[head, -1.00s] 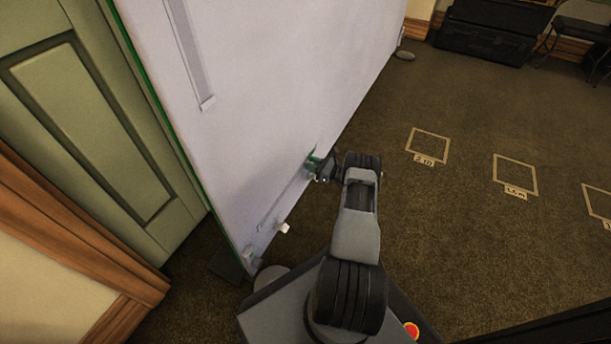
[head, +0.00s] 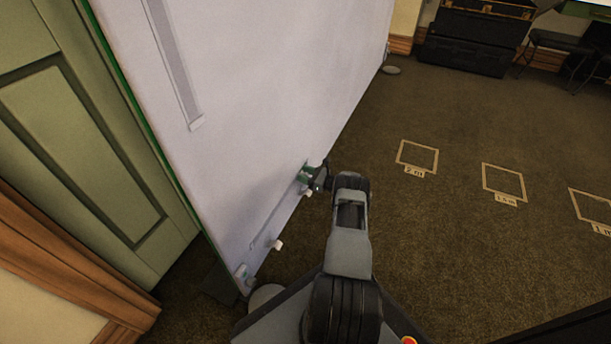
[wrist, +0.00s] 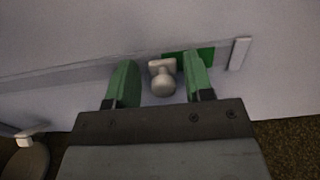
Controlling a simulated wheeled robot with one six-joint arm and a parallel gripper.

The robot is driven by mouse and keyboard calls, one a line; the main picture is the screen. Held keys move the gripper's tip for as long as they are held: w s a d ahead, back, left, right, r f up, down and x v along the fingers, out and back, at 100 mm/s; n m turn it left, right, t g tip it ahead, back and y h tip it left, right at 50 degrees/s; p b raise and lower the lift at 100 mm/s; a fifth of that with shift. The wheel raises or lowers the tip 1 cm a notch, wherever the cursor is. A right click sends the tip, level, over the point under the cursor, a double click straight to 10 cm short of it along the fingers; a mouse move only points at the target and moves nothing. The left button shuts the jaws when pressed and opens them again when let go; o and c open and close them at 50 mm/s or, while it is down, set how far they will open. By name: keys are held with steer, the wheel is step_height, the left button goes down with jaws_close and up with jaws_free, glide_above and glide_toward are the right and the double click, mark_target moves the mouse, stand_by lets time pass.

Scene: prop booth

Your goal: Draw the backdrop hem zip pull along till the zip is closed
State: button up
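The zip pull, a pale round knob on a small square plate (wrist: 163,80), sits on the hem strip of the white backdrop (head: 270,90). My gripper (wrist: 161,80) is open, with one green finger on each side of the knob and a gap on both sides. In the head view my gripper (head: 308,177) is at the low edge of the backdrop, at the upper end of the hem track (head: 268,225). There the pull is hard to make out behind the fingers. A green patch (wrist: 206,54) shows behind the right finger, beside a pale upright end block (wrist: 239,54).
A white peg (head: 278,244) sticks out lower on the backdrop. A round grey foot (head: 266,297) stands at its near corner. A green door (head: 90,150) is to the left. The carpet to the right is open, with taped squares (head: 417,158). Black cases (head: 465,45) stand far back.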

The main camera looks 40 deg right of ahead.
steer(key=shift+s+d, duration=0.25)
steer(key=shift+d, duration=0.05)
steer(key=shift+s+d, duration=0.15)
steer(key=shift+s, duration=0.1)
steer(key=p+v, duration=0.2)
steer(key=v, duration=1.1)
steer(key=shift+p, duration=0.4)
